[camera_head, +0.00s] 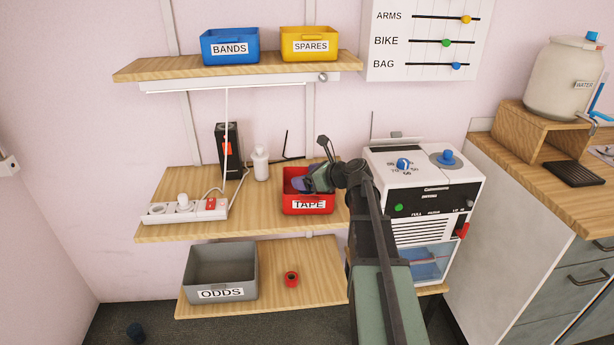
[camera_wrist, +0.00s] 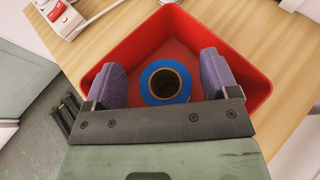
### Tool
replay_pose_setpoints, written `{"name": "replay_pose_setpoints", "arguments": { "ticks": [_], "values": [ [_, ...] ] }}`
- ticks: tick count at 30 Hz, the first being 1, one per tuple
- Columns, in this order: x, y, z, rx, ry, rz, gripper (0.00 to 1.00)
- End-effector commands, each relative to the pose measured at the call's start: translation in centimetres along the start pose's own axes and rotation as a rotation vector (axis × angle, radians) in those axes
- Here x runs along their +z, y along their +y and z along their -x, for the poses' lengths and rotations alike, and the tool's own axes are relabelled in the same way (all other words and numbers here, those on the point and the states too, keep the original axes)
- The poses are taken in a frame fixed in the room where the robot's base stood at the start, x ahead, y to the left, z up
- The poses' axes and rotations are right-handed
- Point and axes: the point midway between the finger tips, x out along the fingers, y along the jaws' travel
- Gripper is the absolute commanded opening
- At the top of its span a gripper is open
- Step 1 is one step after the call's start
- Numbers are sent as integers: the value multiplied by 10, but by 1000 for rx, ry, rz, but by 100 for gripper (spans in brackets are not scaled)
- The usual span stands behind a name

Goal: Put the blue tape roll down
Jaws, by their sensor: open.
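The blue tape roll (camera_wrist: 166,83) shows in the wrist view inside the red TAPE bin, its round hole facing the camera. It appears to rest on the bin floor. The red TAPE bin (camera_head: 308,205) stands on the middle wooden shelf; its red wall also shows in the wrist view (camera_wrist: 250,92). My gripper (camera_head: 303,184) is over the bin, and its purple-padded fingers (camera_wrist: 160,78) are apart on either side of the roll, with gaps visible. The roll is hidden in the head view.
A power strip (camera_head: 185,210), a white bottle (camera_head: 260,164) and a black box (camera_head: 229,150) stand left on the same shelf. A white machine (camera_head: 425,185) is close on the right. The grey ODDS bin (camera_head: 221,271) and a red roll (camera_head: 291,279) are on the lower shelf.

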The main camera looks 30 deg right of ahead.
Motion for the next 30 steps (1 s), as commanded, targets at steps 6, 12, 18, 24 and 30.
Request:
{"name": "replay_pose_setpoints", "arguments": {
  "ticks": [6,12,18,24,30],
  "values": [
    [12,1,48,-4,0,-1,80],
    [12,0,101,-5,-3,-1,80],
    [9,0,122,-2,-3,1,80],
    [3,28,106,56,64,149,80],
    [-43,181,54,548,361,1126,80]
  ]
}}
